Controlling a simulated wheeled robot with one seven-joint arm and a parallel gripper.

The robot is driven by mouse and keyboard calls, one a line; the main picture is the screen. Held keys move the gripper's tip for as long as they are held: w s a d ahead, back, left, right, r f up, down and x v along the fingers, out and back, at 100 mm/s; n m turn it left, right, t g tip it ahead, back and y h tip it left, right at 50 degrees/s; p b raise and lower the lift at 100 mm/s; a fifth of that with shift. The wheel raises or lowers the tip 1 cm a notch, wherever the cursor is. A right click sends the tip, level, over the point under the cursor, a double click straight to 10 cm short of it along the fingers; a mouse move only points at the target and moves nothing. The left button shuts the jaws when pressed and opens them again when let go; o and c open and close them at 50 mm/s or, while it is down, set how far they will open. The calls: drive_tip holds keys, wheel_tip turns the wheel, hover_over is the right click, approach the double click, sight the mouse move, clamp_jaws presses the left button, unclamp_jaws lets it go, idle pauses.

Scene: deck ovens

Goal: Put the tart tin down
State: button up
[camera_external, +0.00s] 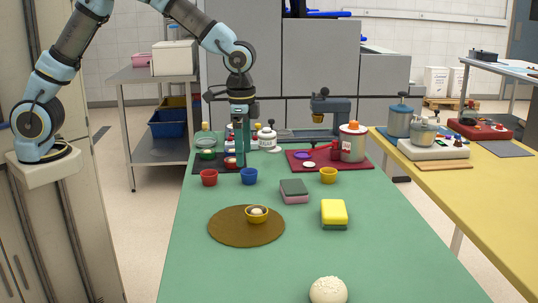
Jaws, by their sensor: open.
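My gripper (240,162) points straight down over the far left part of the green table, its fingers open. The fingertips are close to a dark mat (201,168) with small round items on it; contact cannot be told. Small cup-shaped tins stand upright on the table: a red one (209,178), a blue one (249,177) just in front of the gripper and a yellow one (328,176) to the right. Which is the tart tin cannot be told.
A grey-and-pink sponge (294,191), a yellow sponge (334,214) and a bun (328,290) lie on the green table (380,252). A white bottle (267,138) stands right of the gripper. A dark red mat (299,167) bears a canister (353,145). The front left is clear.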

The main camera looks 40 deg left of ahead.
drive_tip(key=w+a+n, duration=0.1)
drive_tip(key=a+n, duration=0.5)
drive_tip(key=a, duration=1.8)
drive_tip(key=s+a+n+t, duration=0.1)
drive_tip(key=s+a+n, duration=0.3)
drive_tip(key=a, duration=0.8)
drive_tip(key=s, duration=0.2)
drive_tip(key=shift+s+f+n, duration=0.3)
drive_tip(key=shift+s+f, duration=0.1)
drive_tip(key=w+d+f+n, duration=0.1)
drive_tip(key=w+d+n, duration=0.2)
drive_tip(key=w, duration=1.8)
drive_tip(key=f, duration=0.3)
drive_tip(key=w+f, duration=0.1)
drive_tip(key=f, duration=0.1)
drive_tip(key=shift+w+f+p, duration=0.2)
drive_tip(key=shift+f+p, duration=0.2)
drive_tip(key=shift+w+a+f+p, duration=0.15)
drive_tip(key=shift+f+p, duration=0.4)
drive_tip(key=shift+f, duration=0.8)
drive_tip(key=shift+s+a+f+p, duration=0.1)
drive_tip(key=shift+f+p, duration=0.45)
drive_tip(key=shift+f, duration=0.75)
